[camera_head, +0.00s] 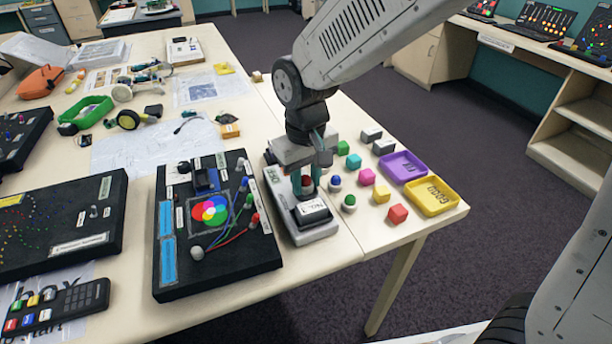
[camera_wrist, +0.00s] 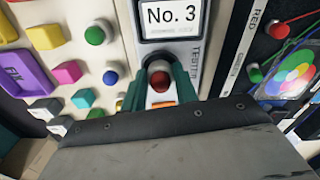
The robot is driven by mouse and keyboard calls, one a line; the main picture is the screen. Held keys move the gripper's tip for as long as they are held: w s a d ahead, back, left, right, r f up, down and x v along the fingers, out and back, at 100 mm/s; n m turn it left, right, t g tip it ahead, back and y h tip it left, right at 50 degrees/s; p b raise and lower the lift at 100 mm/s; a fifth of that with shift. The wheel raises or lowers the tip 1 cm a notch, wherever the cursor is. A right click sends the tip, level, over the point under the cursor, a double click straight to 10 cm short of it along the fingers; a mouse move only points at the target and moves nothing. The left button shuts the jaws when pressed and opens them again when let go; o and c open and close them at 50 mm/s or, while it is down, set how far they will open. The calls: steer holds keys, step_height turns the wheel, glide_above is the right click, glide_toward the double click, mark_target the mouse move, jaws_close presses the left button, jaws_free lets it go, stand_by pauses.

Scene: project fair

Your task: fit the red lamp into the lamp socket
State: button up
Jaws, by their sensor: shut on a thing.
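The red lamp (camera_wrist: 160,82) is a small red dome between the teal fingers of my gripper (camera_wrist: 160,88) in the wrist view. In the head view the red lamp (camera_head: 306,181) shows between the fingertips of my gripper (camera_head: 307,178), which is shut on it and points down. The lamp is over a grey tester (camera_head: 316,229) labelled No. 3. A grey ring, seemingly the lamp socket (camera_wrist: 158,65), shows just beyond the lamp on the tester (camera_wrist: 201,20). I cannot tell whether the lamp is touching the socket, as the fingers hide its base.
A black board with coloured circles (camera_head: 167,275) lies left of the tester.

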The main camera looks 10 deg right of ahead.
steer(key=shift+f, duration=0.3)
steer(key=o, duration=1.4)
steer(key=shift+r, duration=0.1)
steer(key=shift+r, duration=3.45)
steer(key=shift+s, duration=0.1)
steer(key=s+d+r+m, duration=0.1)
steer(key=s+d, duration=0.5)
steer(key=d, duration=0.1)
steer(key=s+d+r+m+t, duration=0.1)
steer(key=s+d+r+m, duration=0.1)
steer(key=s+d, duration=0.4)
steer(key=s+d+r+m, duration=0.2)
steer(key=s+d, duration=0.5)
steer(key=shift+d+r, duration=0.2)
steer(key=shift+d, duration=0.15)
